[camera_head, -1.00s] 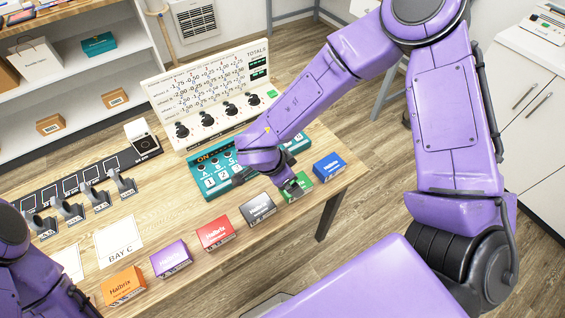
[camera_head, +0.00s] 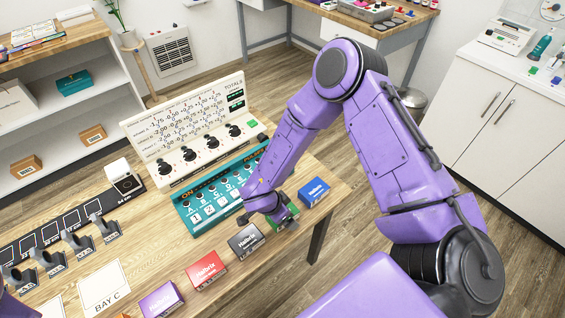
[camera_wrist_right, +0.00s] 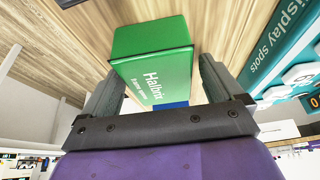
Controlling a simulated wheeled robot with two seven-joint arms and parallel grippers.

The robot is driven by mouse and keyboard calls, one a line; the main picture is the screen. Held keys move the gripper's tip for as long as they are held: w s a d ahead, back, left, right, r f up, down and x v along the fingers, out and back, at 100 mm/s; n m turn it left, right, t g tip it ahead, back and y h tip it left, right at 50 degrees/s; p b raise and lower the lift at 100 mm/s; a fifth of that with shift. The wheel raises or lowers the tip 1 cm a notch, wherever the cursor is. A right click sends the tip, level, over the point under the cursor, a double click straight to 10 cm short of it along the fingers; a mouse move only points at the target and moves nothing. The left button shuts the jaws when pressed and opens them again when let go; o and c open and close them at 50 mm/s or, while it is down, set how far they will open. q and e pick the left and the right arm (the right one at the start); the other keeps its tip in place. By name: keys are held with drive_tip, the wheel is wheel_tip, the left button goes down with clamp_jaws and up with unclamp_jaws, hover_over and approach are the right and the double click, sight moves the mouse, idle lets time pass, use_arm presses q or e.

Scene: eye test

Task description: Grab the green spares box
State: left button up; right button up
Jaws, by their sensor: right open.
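The green spares box (camera_head: 292,222) sits near the table's front right edge in the head view, partly hidden by my right gripper (camera_head: 277,214). In the wrist view the green box (camera_wrist_right: 152,65), with "Halbrix" lettering, shows between the two dark fingers of my right gripper (camera_wrist_right: 162,80). The fingers stand apart on either side of its near end. A gap shows on the right finger's side; I cannot tell whether the left finger touches it. My left gripper is out of view.
A blue box (camera_head: 314,191) stands just right of the green one. Black (camera_head: 246,241), red (camera_head: 206,269) and purple (camera_head: 161,300) boxes line the front edge. A teal button panel (camera_head: 215,195) and a white dial board (camera_head: 195,125) stand behind.

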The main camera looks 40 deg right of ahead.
drive_tip(key=shift+a, duration=0.1)
drive_tip(key=shift+f, duration=0.1)
drive_tip(key=c, duration=1.1)
